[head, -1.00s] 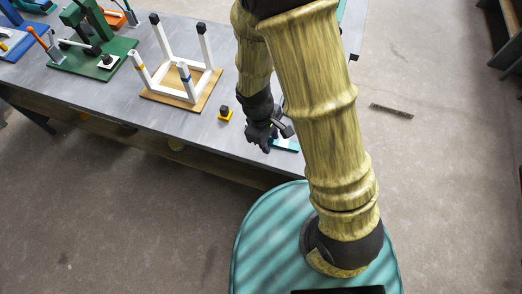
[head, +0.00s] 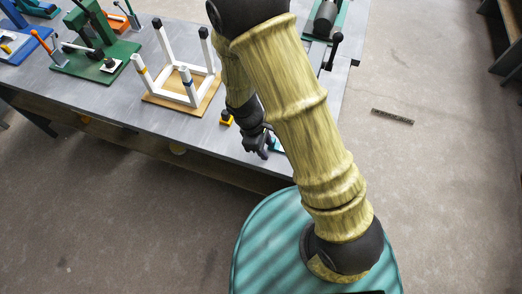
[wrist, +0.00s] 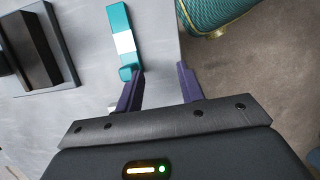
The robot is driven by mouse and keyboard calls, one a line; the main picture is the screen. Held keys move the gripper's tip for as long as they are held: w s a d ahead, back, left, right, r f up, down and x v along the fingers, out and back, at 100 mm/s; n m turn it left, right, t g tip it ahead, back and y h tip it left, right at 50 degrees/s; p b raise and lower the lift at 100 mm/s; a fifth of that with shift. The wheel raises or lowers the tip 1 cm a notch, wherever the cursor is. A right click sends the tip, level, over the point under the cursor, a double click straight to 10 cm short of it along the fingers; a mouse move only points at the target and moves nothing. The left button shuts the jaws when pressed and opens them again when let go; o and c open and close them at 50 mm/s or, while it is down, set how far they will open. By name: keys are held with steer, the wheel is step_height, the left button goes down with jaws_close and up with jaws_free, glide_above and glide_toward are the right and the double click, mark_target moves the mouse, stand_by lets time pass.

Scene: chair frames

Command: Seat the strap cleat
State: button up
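A teal bar with a white band, which may be the strap cleat, lies on the grey table near its edge in the wrist view (wrist: 119,22). Its near end has a small raised teal part beside my left finger; I cannot tell if they touch. In the head view only part of the teal piece (head: 277,146) shows beside my gripper (head: 256,152). In the wrist view my gripper (wrist: 160,78) has its two dark purple fingers apart, with nothing between the tips.
A dark block on a base (wrist: 42,45) is at left in the wrist view. Green (head: 95,60) and blue fixtures fill the table's far left. A black-knobbed lever (head: 333,50) stands at back right.

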steer(key=w, duration=0.1)
steer(key=w+d, duration=0.1)
steer(key=w, duration=0.1)
steer(key=w+d, duration=0.1)
steer(key=shift+w+d, duration=0.1)
steer(key=shift+w, duration=0.25)
steer(key=shift+s+f+b, duration=0.1)
steer(key=shift+f+b, duration=0.35)
steer(key=shift+f, duration=0.3)
steer(key=shift+f+b, duration=0.85)
steer(key=shift+f, duration=0.05)
steer(key=shift+r, duration=0.2)
steer(key=c, duration=0.3)
steer(key=shift+r+p, duration=0.1)
steer(key=shift+p, duration=0.25)
jaws_close()
